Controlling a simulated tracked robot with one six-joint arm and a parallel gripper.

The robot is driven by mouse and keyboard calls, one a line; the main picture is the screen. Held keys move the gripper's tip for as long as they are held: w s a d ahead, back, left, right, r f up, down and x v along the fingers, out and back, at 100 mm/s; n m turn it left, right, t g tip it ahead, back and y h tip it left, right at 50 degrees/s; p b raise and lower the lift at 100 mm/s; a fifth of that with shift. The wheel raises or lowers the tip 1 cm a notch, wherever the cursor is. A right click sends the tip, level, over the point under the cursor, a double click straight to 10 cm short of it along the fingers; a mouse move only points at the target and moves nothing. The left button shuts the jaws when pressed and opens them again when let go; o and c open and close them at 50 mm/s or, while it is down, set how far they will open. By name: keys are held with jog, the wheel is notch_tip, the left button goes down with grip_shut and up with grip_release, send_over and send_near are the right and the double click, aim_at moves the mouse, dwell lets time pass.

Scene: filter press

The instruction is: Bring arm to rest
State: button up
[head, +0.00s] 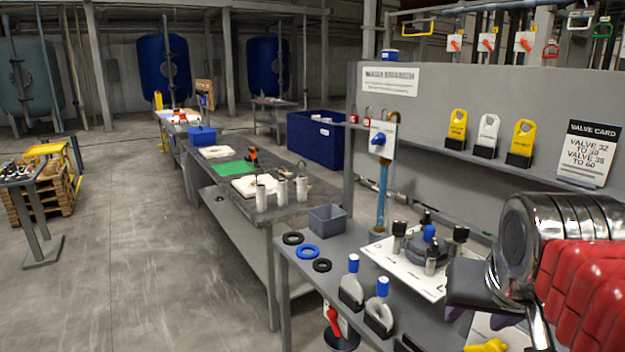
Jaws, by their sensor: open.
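My arm enters at the right edge, with a red ribbed sleeve and a shiny chrome ribbed body. My gripper (490,298) is at the lower right, in front of the grey bench (340,262). It is open, and I see nothing held in it. It overlaps the right side of a white board (396,264) in the picture; I cannot tell how far above it it is. A dark round flange (428,246) with several black-capped posts and a blue centre is on that board. The bench surface behind my gripper is partly hidden.
Yellow and white tags (457,130) stand on the back shelf (490,168). A yellow part (487,346) lies below my gripper.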

jog(key=s+a+f+n+y, duration=0.1)
jog(key=s+a+f, duration=0.2)
jog(key=f, duration=0.3)
jog(key=s+a+f+n+y, duration=0.1)
jog(key=s+a+f+n, duration=0.1)
jog(key=a+f, duration=0.3)
jog(key=shift+s+a+f+n+g, duration=0.3)
jog(key=shift+s+f, duration=0.25)
jog(key=shift+f, duration=0.25)
jog(key=shift+d, duration=0.1)
jog(key=shift+c, duration=0.3)
